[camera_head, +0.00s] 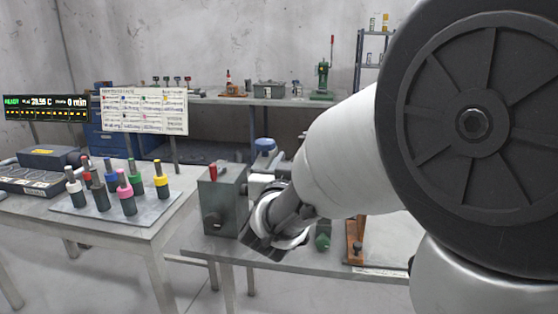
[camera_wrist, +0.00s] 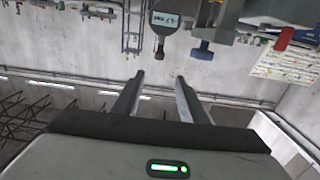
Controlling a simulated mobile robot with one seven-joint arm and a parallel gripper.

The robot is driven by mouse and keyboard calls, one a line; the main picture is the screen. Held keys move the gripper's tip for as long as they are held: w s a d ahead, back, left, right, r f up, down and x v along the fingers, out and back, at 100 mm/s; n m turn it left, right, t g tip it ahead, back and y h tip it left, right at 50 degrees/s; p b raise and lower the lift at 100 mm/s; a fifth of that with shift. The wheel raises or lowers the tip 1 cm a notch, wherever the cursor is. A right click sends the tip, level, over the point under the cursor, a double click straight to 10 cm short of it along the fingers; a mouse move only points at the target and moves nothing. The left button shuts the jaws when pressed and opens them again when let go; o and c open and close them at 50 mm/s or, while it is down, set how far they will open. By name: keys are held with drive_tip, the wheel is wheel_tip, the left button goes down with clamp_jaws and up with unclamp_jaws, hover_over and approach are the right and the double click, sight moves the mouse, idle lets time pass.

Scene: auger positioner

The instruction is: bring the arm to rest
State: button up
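My arm reaches across the right half of the head view, and its gripper (camera_head: 262,245) hangs beside the front of a grey box-shaped machine (camera_head: 222,200) with a red knob. In the wrist view my gripper (camera_wrist: 159,78) has its two fingers apart with nothing between them. The wrist view is upside down, with wall and ceiling behind the fingers. A round digital gauge (camera_wrist: 165,20) and a blue-grey knob (camera_wrist: 203,50) show beyond the fingertips, apart from them. The arm hides part of the bench and the machine's right side.
A left table holds a tray (camera_head: 75,208) of several colour-banded bottles and a dark device (camera_head: 50,157). A sign board (camera_head: 145,111) and a display (camera_head: 45,108) stand behind. The machine's bench (camera_head: 285,257) also carries an orange-brown stand (camera_head: 355,240). Open floor shows at lower left.

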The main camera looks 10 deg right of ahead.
drive_tip(key=shift+s+a, duration=0.1)
drive_tip(key=s+a+f+n+g+y, duration=0.2)
drive_tip(key=s+a+n+g+y, duration=0.25)
drive_tip(key=s+y, duration=0.45)
drive_tip(key=s+d+f+g+h+p, duration=0.1)
drive_tip(key=s+d+f+g, duration=0.15)
drive_tip(key=s, duration=0.75)
drive_tip(key=s+d+f+g+h, duration=0.2)
drive_tip(key=s+d+g, duration=0.15)
drive_tip(key=s, duration=0.65)
wheel_tip(320, 180, up, 22)
drive_tip(key=p, duration=2.2)
drive_tip(key=shift+a+g, duration=0.35)
drive_tip(key=shift+g, duration=0.1)
drive_tip(key=shift+m, duration=0.25)
